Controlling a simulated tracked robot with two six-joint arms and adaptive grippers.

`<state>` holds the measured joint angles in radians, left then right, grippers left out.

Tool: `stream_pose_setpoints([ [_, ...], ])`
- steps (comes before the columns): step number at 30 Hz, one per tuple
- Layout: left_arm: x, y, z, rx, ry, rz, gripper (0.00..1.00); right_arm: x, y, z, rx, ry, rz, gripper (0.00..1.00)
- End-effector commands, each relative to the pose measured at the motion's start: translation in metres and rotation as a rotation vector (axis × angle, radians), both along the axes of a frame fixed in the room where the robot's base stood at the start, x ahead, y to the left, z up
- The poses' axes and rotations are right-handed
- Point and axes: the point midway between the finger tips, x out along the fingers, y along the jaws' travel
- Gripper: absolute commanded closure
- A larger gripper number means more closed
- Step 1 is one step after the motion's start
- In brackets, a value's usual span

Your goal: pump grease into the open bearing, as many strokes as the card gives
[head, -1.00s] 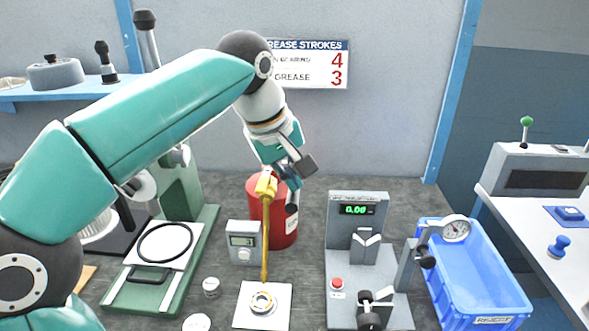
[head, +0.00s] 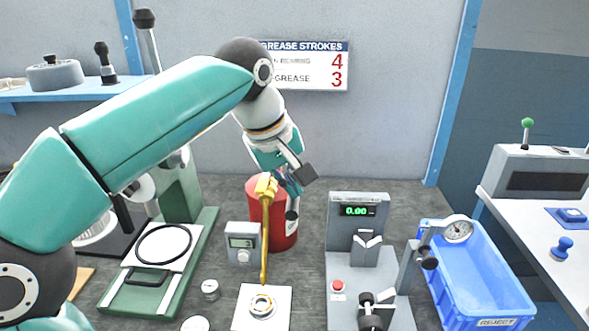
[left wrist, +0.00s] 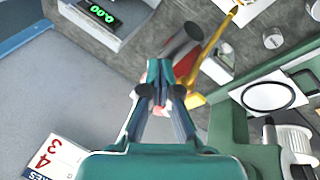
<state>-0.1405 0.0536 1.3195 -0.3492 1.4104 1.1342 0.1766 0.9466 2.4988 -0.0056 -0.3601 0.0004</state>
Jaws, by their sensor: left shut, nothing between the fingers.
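A red grease drum (head: 283,232) stands at the back of the bench, with a yellow pump head and a long yellow spout (head: 265,240) running down to the open bearing (head: 262,304) on a white plate (head: 243,318). My left gripper (head: 292,200) is shut and empty, over the drum beside the yellow pump head. In the left wrist view the shut fingers (left wrist: 160,75) are in front of the drum; whether they touch the pump is unclear. The card (head: 310,66) on the wall reads 4 in its upper row and 3 in its lower row. My right gripper is not in view.
A small counter box (head: 242,242) showing 3 stands left of the spout. A grey tester (head: 357,206) reading 0.00 stands to the right, with a blue reject bin (head: 478,285) beyond. A green press (head: 160,275) stands left.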

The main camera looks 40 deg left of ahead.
Motion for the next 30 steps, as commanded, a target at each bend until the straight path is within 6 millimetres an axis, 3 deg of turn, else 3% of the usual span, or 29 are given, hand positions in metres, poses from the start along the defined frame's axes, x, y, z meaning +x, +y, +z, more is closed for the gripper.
stream_pose_setpoints([
  [30,-0.0038,-0.0025,-0.0092,0.000,0.004,-0.001,1.00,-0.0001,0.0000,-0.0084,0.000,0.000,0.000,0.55],
])
